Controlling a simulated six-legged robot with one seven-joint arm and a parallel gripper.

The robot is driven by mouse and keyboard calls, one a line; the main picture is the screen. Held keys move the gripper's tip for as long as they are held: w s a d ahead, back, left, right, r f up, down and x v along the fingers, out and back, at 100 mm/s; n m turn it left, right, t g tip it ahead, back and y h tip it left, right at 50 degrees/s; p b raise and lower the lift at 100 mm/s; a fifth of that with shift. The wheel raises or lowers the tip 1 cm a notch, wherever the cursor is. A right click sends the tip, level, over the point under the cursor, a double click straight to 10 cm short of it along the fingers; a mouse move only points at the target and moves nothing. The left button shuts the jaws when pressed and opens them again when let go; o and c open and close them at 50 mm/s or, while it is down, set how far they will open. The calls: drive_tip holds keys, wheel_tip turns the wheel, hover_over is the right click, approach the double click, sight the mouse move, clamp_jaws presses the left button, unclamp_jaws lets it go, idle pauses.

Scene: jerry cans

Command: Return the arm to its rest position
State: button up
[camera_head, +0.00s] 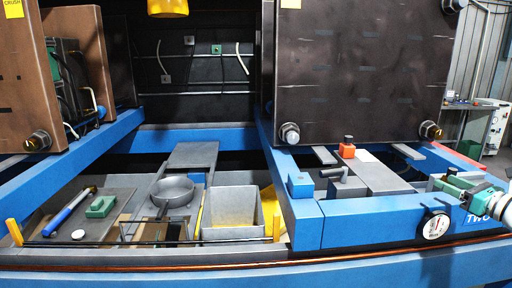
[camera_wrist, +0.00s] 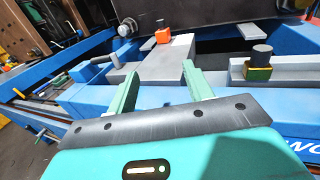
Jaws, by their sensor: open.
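My gripper (camera_wrist: 160,80) shows in the wrist view with its two green fingers wide apart and nothing between them. In the head view my gripper (camera_head: 446,184) is at the right edge, above the right part of the blue frame, and my white arm enters from the right. A grey plate (camera_wrist: 155,62) lies beyond the fingers in the wrist view. An orange block with a dark top (camera_head: 347,150) stands on the frame, away from the fingers. It also shows in the wrist view (camera_wrist: 162,35). Most of my arm is out of view.
A blue frame (camera_head: 385,225) with a round gauge (camera_head: 436,226) runs below my gripper. A large dark panel (camera_head: 360,70) stands behind. A lower tray at left holds a grey pan (camera_head: 172,192), an open grey bin (camera_head: 232,210) and a blue-handled hammer (camera_head: 68,212).

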drive_tip(key=s+a+f+n+g, duration=0.1)
drive_tip(key=s+a+n+g, duration=0.2)
drive_tip(key=a, duration=0.7)
drive_tip(key=s+a+f+n+g, duration=0.1)
drive_tip(key=a+n+g, duration=0.2)
drive_tip(key=a+n, duration=0.5)
drive_tip(key=s+a+f+n+g, duration=0.1)
drive_tip(key=s+a+n+g, duration=0.15)
drive_tip(key=a, duration=0.95)
drive_tip(key=s+a+f+n+g+h, duration=0.1)
drive_tip(key=s+a+f+n+h, duration=0.2)
drive_tip(key=s+n, duration=0.6)
drive_tip(key=s+a+f+n+g+h, duration=0.2)
drive_tip(key=s+a+f+n+h, duration=0.1)
drive_tip(key=s+a+f+n, duration=0.2)
drive_tip(key=s+a+n, duration=0.2)
drive_tip(key=s+n, duration=0.2)
drive_tip(key=s, duration=0.2)
drive_tip(key=shift+s+f, duration=0.2)
drive_tip(key=shift+f, duration=0.1)
